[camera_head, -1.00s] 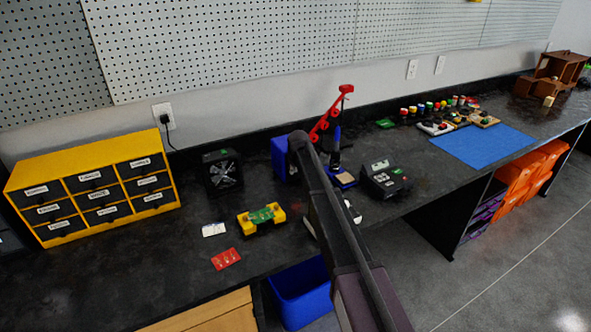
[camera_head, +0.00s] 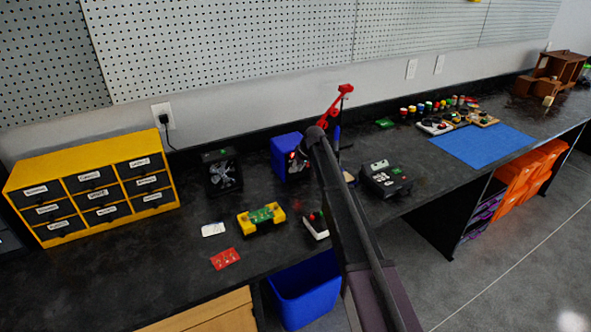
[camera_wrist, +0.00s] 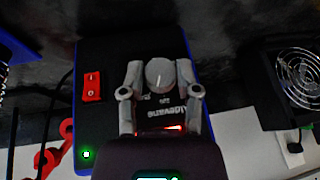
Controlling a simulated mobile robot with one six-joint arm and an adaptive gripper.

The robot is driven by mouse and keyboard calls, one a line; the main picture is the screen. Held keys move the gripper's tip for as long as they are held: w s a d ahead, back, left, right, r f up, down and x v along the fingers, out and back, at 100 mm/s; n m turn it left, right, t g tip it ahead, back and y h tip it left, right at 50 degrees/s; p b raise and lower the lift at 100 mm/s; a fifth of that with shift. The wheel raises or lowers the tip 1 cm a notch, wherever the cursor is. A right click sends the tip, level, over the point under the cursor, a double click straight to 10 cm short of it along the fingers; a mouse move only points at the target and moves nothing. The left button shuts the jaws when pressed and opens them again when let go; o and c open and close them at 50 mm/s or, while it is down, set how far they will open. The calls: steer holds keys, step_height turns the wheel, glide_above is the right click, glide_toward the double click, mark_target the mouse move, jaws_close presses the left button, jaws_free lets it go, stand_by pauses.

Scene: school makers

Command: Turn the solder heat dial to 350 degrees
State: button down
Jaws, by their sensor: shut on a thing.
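The solder station is a blue box with a black face (camera_wrist: 110,125), seen close in the wrist view and at the back of the bench in the head view (camera_head: 284,157). Its grey round heat dial (camera_wrist: 160,74) has a pale pointer line aimed roughly up the picture. My gripper (camera_wrist: 160,70) has one finger on each side of the dial and is shut on it. A red rocker switch (camera_wrist: 92,87) and a lit green lamp (camera_wrist: 86,154) are on the face. A red-lit display is partly hidden by my gripper. The scale numbers are too blurred to read.
A black fan unit (camera_head: 222,173) stands left of the station. A circuit board in a yellow holder (camera_head: 261,217) lies in front. A black device (camera_head: 386,181) is to the right, and a red helping arm (camera_head: 330,112) rises behind my arm.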

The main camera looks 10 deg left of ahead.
steer(key=g+y+b, duration=0.1)
steer(key=y+b, duration=0.1)
steer(key=shift+w+d+f+m+g+y, duration=0.1)
steer(key=shift+f+m+g+y, duration=0.2)
steer(key=shift+g+y, duration=0.1)
steer(key=shift+r+g+y+b, duration=0.1)
steer(key=shift+g+y+b, duration=0.3)
steer(key=shift+y+b, duration=0.25)
steer(key=shift+r+m, duration=0.1)
steer(key=shift+m, duration=0.2)
steer(key=shift+c, duration=1.7)
jaws_free()
